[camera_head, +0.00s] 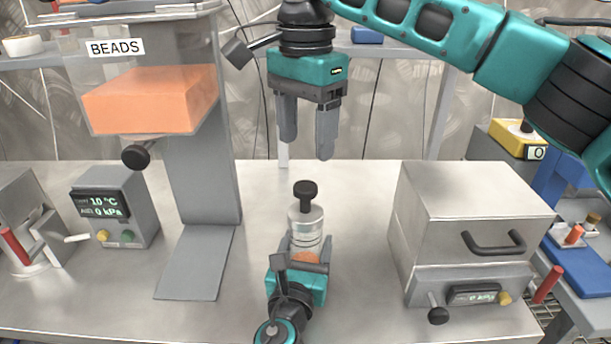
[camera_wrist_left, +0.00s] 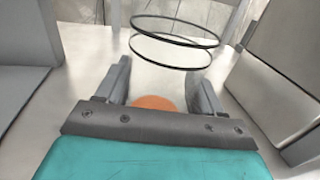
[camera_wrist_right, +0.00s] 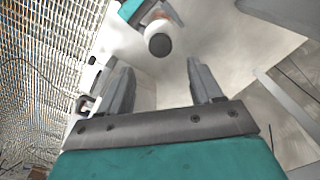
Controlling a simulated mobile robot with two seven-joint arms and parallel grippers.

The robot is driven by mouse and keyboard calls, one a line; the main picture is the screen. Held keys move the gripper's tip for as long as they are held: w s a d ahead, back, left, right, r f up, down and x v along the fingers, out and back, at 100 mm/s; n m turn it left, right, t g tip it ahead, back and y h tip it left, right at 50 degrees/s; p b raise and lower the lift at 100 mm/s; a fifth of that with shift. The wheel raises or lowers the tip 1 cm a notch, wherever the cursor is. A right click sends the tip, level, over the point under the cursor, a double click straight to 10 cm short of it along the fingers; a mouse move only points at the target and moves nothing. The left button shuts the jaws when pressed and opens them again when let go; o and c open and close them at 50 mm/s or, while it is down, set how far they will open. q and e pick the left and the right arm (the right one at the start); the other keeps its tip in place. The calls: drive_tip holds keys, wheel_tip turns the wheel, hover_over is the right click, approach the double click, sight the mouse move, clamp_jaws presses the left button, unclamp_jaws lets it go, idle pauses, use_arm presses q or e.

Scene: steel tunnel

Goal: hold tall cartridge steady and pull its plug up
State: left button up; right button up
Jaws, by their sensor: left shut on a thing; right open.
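The tall cartridge (camera_head: 306,226) stands upright on the steel bench, a clear cylinder with orange contents low down. Its black plug (camera_head: 305,194) sits in the top. My left gripper (camera_head: 306,256) is shut around the cartridge's lower part; in the left wrist view the orange contents (camera_wrist_left: 155,103) and two dark rings (camera_wrist_left: 176,42) show between and beyond the fingers. My right gripper (camera_head: 306,143) is open and empty, pointing down above the plug and apart from it. In the right wrist view the plug (camera_wrist_right: 160,44) shows as a dark disc beyond the open fingers (camera_wrist_right: 158,85).
The BEADS hopper (camera_head: 150,98) with its grey stand is left of the cartridge. A small control box (camera_head: 115,208) stands at left. A steel oven-like box (camera_head: 470,220) with a handle stands at right. The bench between is clear.

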sight(305, 186)
wheel_tip(305, 186, down, 8)
drive_tip(key=shift+r, duration=0.15)
drive_tip(key=shift+c, duration=0.3)
clamp_jaws()
idle(0.4)
